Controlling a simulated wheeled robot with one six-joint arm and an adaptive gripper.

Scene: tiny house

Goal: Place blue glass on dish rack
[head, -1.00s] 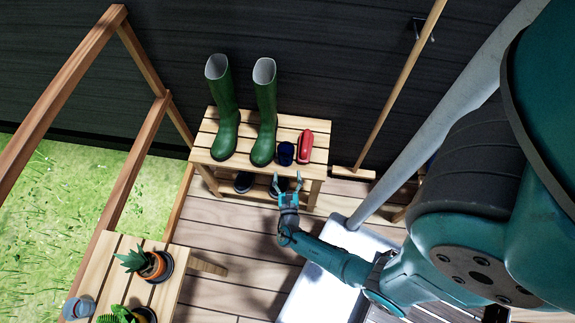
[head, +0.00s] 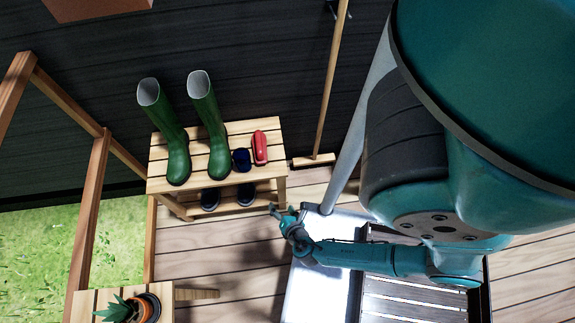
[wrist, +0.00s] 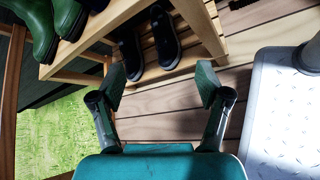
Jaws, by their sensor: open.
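The blue glass (head: 241,159) stands on the top of a slatted wooden bench (head: 240,128), between a green boot and a red object. It is small and dark blue in the head view, and I do not see it in the wrist view. My gripper (head: 283,210) is below and to the right of the glass in the head view, in front of the bench and apart from it. In the wrist view my gripper (wrist: 160,88) is open and empty, its fingers wide apart. I see no dish rack.
Green boots (head: 208,125) stand left of the glass, and the red object (head: 260,147) lies right of it. Dark shoes (wrist: 148,50) sit on the lower shelf. A broom (head: 318,158) leans on the dark wall. A potted plant (head: 138,308) stands on another table at bottom left.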

